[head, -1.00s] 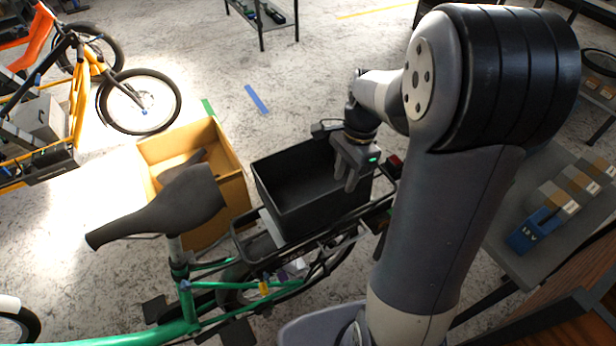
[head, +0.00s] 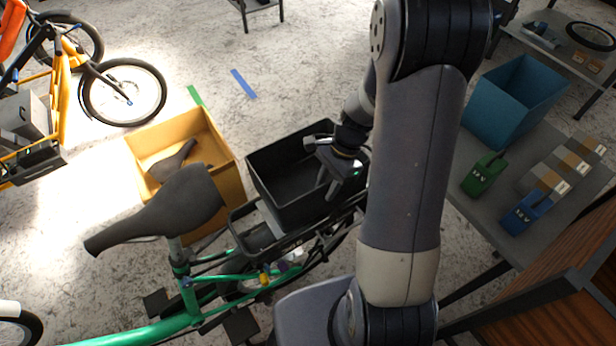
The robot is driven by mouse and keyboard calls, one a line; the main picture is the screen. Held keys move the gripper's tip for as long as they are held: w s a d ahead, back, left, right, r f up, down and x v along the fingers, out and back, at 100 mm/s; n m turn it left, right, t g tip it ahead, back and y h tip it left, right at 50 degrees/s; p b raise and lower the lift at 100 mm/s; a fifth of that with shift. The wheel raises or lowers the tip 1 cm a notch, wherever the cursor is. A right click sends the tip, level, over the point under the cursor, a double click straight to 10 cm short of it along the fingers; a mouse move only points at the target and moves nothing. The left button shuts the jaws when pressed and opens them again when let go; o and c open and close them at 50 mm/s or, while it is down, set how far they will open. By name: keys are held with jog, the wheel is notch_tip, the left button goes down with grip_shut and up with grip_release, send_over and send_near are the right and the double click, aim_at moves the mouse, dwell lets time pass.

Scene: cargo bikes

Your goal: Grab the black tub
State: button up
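The black tub (head: 283,207) is an open, empty-looking box on the rear rack of the green bike (head: 195,303), behind the saddle. My gripper (head: 331,187) points down at the tub's right side, with its fingers over the opening near the right-hand wall. One finger shows clearly against the tub; the other is partly hidden by the gripper body. I cannot tell whether the fingers touch the wall or how far apart they are. My arm hides part of the tub's right end.
A cardboard box (head: 225,165) holding a dark saddle stands left of the tub. On the right, a grey table (head: 478,215) carries a blue bin (head: 512,100), a green battery (head: 484,173) and a blue battery (head: 524,212). An orange bike (head: 75,65) stands at the upper left.

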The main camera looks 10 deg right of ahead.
jog(key=shift+x, duration=0.75)
jog(key=shift+c, duration=0.4)
grip_shut()
jog(key=shift+r, duration=0.1)
dwell(0.4)
